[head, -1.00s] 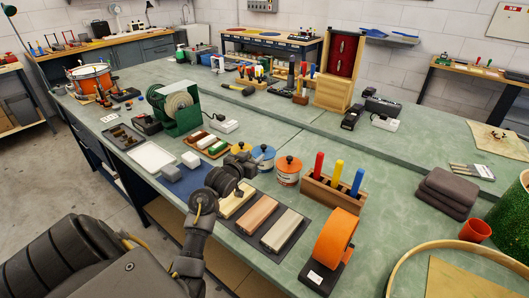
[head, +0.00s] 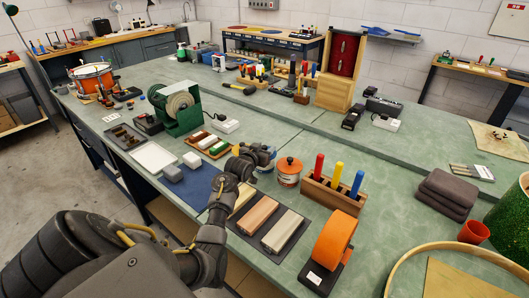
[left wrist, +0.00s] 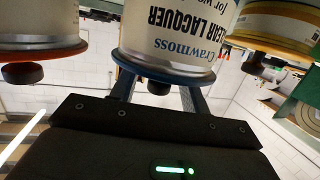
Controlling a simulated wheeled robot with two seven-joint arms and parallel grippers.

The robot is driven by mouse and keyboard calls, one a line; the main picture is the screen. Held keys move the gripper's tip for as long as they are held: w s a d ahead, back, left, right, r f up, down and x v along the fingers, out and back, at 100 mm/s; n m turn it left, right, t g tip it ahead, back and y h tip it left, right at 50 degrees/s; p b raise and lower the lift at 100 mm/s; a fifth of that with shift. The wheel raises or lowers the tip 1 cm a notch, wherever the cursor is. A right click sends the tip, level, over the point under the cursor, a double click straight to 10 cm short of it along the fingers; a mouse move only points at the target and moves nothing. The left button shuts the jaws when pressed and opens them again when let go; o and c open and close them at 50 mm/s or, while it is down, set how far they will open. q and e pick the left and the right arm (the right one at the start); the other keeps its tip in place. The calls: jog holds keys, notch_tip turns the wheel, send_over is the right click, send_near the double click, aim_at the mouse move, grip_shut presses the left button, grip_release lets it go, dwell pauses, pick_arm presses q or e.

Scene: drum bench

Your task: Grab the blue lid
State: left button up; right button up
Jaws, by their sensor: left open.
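The blue lid (left wrist: 165,66) sits on a can labelled clear lacquer (left wrist: 170,30). The left wrist view shows it upside down, with a dark knob (left wrist: 158,87) at its middle. My left gripper (head: 262,154) is open at this can in the head view and hides most of it. In the left wrist view its two fingers (left wrist: 158,92) stand on either side of the knob. I cannot tell whether they touch it. My right gripper is not in view.
A can with an orange lid (head: 289,165) stands close on the right. A can with a yellow lid (left wrist: 283,45) is close on the other side. A wooden rack with coloured handles (head: 333,192) and sanding blocks (head: 283,230) are near. Green bench top is free behind the cans.

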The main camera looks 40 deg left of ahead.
pick_arm(q)
grip_shut()
dwell(0.3)
jog(key=shift+r+b, duration=0.35)
jog(key=shift+r, duration=0.3)
jog(key=s+d+r, duration=0.1)
jog(key=s+r, duration=1)
jog(key=s, duration=0.3)
jog(key=shift+d+r, duration=0.3)
jog(key=shift+r, duration=0.05)
